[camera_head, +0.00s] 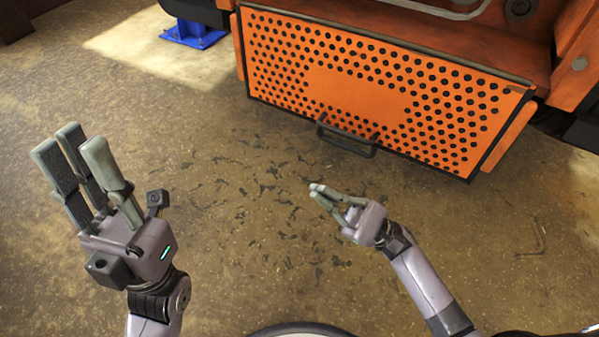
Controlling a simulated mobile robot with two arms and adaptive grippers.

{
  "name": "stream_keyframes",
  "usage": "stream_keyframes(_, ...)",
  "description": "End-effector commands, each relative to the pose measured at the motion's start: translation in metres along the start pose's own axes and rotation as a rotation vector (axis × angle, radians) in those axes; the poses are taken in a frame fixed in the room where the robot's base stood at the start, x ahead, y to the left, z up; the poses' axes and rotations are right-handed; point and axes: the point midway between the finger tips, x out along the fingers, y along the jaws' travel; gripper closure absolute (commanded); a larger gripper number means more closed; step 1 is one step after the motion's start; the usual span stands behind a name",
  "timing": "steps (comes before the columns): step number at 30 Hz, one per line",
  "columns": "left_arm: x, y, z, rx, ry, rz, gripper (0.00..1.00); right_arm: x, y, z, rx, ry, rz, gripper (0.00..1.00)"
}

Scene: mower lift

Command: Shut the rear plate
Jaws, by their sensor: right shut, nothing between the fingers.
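The rear plate (338,92) is an orange perforated panel with a dark frame at the upper right of the head view. It hangs down at the front of the orange machine. A dark bar handle (347,142) sticks out at its lower edge. My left gripper (80,152) is open and empty, fingers pointing up, over the floor left of the plate. My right gripper (316,189) is shut and empty, a little below the handle in the picture and apart from it.
The orange mower body (440,45) rises behind the plate. A blue foot or stand (193,35) is on the floor at its left.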

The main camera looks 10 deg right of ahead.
Motion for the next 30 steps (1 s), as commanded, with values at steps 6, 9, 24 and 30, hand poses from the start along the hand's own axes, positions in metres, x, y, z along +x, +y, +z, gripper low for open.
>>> stream_keyframes(6,0.001,0.0,0.0,0.0,-0.002,0.0,0.79,0.049,-0.001,0.001,0.0,-0.004,0.0,1.0)
stream_keyframes(9,0.003,0.0,0.0,0.0,-0.002,0.0,0.79,0.062,0.0,0.01,0.001,-0.001,0.001,1.0)
stream_keyframes(24,0.004,0.0,0.0,0.0,-0.004,0.0,0.79,0.08,0.0,0.028,0.003,0.001,-0.002,1.0)
stream_keyframes(30,0.004,0.0,0.0,0.0,-0.004,0.0,0.79,0.08,-0.001,0.028,0.003,0.001,-0.002,1.0)
